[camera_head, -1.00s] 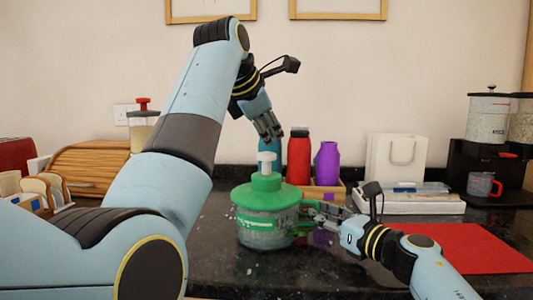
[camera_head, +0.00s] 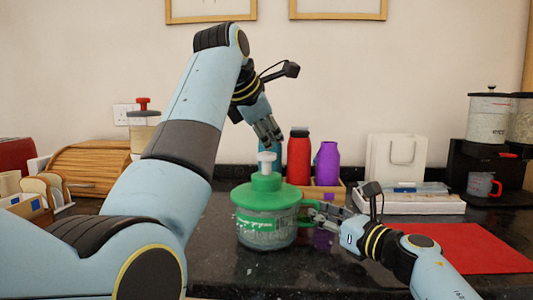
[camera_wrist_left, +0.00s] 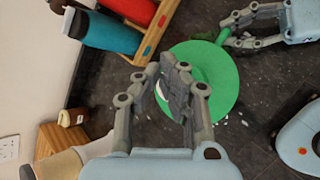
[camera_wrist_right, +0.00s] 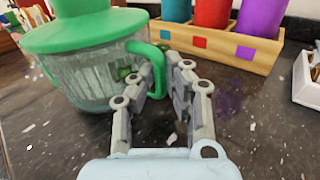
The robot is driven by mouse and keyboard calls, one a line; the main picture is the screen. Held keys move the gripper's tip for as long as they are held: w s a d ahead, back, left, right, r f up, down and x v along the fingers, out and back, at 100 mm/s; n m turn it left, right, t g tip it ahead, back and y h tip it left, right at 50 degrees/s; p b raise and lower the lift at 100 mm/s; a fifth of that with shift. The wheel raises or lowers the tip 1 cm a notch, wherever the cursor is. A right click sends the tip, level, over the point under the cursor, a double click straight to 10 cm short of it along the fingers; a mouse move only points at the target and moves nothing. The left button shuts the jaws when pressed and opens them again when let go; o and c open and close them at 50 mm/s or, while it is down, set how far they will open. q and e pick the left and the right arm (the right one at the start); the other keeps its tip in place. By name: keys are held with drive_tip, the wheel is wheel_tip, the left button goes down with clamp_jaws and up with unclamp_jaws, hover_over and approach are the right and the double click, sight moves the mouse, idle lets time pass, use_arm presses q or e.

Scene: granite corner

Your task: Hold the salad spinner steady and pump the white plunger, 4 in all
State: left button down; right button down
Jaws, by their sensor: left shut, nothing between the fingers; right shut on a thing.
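The salad spinner (camera_head: 264,236) stands upright on the dark counter, with a clear bowl, a green lid (camera_head: 268,191) and a green side handle (camera_wrist_right: 158,68). Its white plunger (camera_head: 267,163) stands up from the lid's centre. My left gripper (camera_head: 271,140) is shut and empty, above the plunger and apart from it. In the left wrist view my left gripper (camera_wrist_left: 171,72) covers most of the plunger over the green lid (camera_wrist_left: 220,85). My right gripper (camera_head: 308,215) is shut on the handle at the spinner's right side; it also shows in the right wrist view (camera_wrist_right: 167,65).
Behind the spinner, a wooden box (camera_wrist_right: 218,43) holds blue, red (camera_head: 299,158) and purple (camera_head: 327,164) bottles. A red mat (camera_head: 478,247) lies at right. A white bag (camera_head: 396,162) and a dispenser (camera_head: 488,115) stand further back. A wooden bread box (camera_head: 91,172) is at left.

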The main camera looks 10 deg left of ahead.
sight(270, 152)
use_arm(q)
drive_tip(key=shift+f, duration=1.7)
idle(1.0)
drive_tip(key=shift+r, duration=2.1)
drive_tip(key=shift+r, duration=2.5)
use_arm(e)
drive_tip(key=c, duration=1.3)
unclamp_jaws()
